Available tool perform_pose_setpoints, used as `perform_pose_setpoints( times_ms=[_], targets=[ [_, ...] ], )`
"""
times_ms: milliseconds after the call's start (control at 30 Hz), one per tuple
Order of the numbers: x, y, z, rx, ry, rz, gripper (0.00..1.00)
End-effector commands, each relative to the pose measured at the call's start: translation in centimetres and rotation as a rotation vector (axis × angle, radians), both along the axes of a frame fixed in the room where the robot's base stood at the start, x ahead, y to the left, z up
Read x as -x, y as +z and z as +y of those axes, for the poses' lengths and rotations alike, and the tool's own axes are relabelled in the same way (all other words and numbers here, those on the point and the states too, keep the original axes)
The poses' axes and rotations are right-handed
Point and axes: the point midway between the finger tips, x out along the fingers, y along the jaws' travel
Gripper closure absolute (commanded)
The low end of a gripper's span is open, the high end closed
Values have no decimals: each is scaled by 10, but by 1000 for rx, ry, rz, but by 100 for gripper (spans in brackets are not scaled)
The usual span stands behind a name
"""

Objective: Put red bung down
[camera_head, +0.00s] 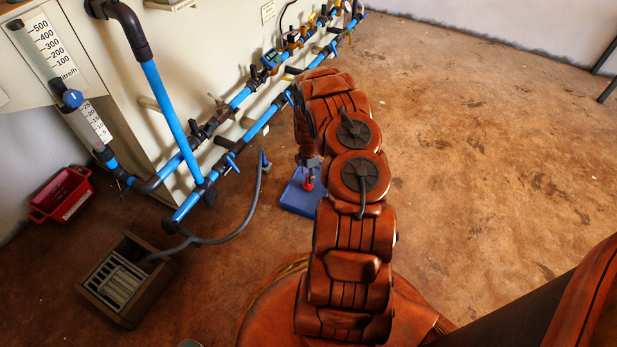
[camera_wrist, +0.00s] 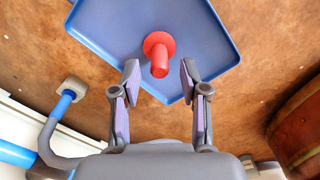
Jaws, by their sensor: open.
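The red bung (camera_wrist: 159,55) stands on the blue tray (camera_wrist: 105,30) in the wrist view, narrow end toward the camera. In the head view the bung (camera_head: 309,183) shows just below my gripper (camera_head: 309,163), over the blue tray (camera_head: 297,200). In the wrist view my gripper (camera_wrist: 160,82) is open, with its two fingers apart on either side of the bung's lower end. Clear gaps show between the fingers and the bung. In the head view my arm hides the tray's right part.
Blue pipes (camera_head: 175,125) with valves run along the pale cabinet at left. A grey hose (camera_head: 240,220) bends down to a brown box (camera_head: 128,280) on the floor. A red crate (camera_head: 62,194) sits at far left. The brown floor (camera_head: 480,150) at right is clear.

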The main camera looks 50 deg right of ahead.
Motion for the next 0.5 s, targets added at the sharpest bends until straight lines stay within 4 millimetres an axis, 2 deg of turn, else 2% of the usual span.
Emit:
perform_pose_setpoints(
  times_ms=[33, 233, 500],
  targets=[
    [0, 15, 0, 1, 1, -1, 56],
    [-2, 54, 0, 2, 2, -3, 56],
    [-1, 83, 3, 1, -8, 3, 56]
  ],
)
